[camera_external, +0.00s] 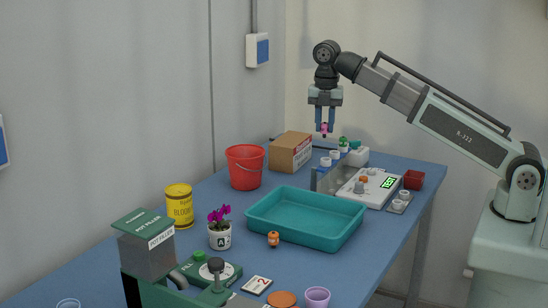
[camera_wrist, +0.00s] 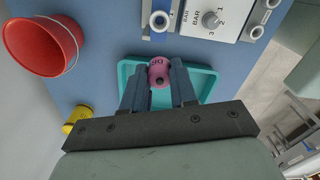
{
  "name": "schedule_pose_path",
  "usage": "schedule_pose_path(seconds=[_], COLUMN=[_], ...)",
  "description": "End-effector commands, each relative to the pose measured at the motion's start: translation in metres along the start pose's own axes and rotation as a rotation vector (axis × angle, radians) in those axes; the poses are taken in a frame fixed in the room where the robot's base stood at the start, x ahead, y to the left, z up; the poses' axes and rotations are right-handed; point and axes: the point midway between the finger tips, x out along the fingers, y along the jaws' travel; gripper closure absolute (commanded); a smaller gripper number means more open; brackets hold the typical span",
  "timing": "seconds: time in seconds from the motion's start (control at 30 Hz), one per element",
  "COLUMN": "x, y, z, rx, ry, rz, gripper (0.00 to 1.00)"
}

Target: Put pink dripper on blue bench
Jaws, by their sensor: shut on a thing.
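The pink dripper (camera_wrist: 160,71) is a small round pink piece between the two fingers of my gripper (camera_wrist: 160,84) in the wrist view. In the external view the dripper (camera_external: 324,128) shows as a small pink spot at the tips of my gripper (camera_external: 324,120). My gripper is shut on it and points down, high above the back part of the bench. The blue bench (camera_external: 385,232) runs from the front left to the back right. The dripper is in the air, apart from the bench.
A teal tray (camera_external: 345,231) lies mid-bench. A grey-white device with a green display (camera_external: 389,183), a cardboard box (camera_external: 291,151) and a red bucket (camera_external: 245,167) stand behind it. Bare bench shows right of the tray.

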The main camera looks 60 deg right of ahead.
Motion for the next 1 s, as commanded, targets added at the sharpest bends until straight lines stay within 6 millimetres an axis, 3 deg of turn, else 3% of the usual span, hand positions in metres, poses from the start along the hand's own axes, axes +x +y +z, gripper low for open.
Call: schedule_pose_path(seconds=[0.5, 1.0], x=[0.021, 0.044], y=[0.017, 0.011], z=[-0.143, -0.285], rx=[-0.244, -0.476], ry=[0.001, 0.002], rz=[-0.001, -0.003], gripper=[1.0, 1.0])
